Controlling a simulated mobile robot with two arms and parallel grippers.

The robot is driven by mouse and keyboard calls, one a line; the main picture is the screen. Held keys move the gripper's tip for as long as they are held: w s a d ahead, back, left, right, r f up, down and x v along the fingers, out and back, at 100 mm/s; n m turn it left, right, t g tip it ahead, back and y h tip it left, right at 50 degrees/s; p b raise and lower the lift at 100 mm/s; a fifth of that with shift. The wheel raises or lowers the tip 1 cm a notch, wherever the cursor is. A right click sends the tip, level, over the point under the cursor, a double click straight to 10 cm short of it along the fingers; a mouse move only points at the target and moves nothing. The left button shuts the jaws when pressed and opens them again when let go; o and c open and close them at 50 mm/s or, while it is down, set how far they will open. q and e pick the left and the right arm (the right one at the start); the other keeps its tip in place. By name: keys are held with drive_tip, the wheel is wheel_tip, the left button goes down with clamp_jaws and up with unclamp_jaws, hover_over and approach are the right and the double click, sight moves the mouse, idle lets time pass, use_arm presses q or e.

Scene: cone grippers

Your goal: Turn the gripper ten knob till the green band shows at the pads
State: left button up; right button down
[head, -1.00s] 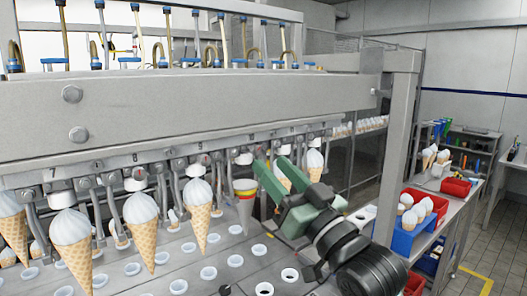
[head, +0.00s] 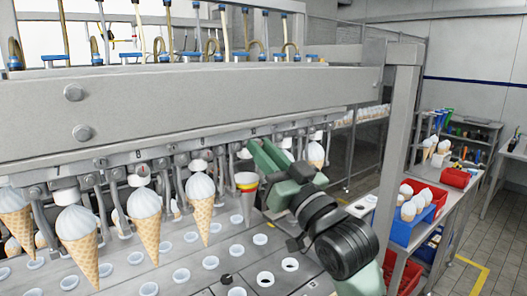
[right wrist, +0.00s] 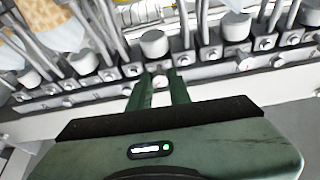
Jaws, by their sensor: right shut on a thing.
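A grey tapered gauge cone (head: 246,207) with red and yellow bands near its top hangs in the machine's row. No green band can be made out on it, and the pads at its top are too small to read. My right gripper (head: 259,148) reaches in from the right, its green fingers up at the rail just above and right of the gauge cone. In the right wrist view its fingers (right wrist: 161,79) are close together, shut on a small pale knob (right wrist: 160,82) on the rail. The knob is mostly hidden between the fingertips. My left gripper is not in view.
Ice-cream cones (head: 76,235) hang along the rail (head: 120,158) to the left, with one (head: 316,152) right of my gripper. A plate with holes (head: 190,265) lies below. A post (head: 398,150) and a blue bin (head: 402,230) stand right.

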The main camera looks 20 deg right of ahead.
drive_tip(key=shift+w+d+n+g+y, duration=0.1)
drive_tip(key=shift+n+g+y, duration=0.2)
drive_tip(key=shift+n+y, duration=0.7)
drive_tip(key=shift+d+n+g+y, duration=0.1)
drive_tip(key=shift+n+g+y, duration=0.2)
drive_tip(key=shift+n, duration=1.3)
drive_tip(key=c, duration=1.3)
unclamp_jaws()
drive_tip(key=b+v, duration=0.3)
drive_tip(key=v, duration=0.4)
drive_tip(key=shift+s+b, duration=0.35)
drive_tip(key=shift+b, duration=0.05)
drive_tip(key=shift+d+f, duration=0.1)
drive_tip(key=shift+f, duration=0.1)
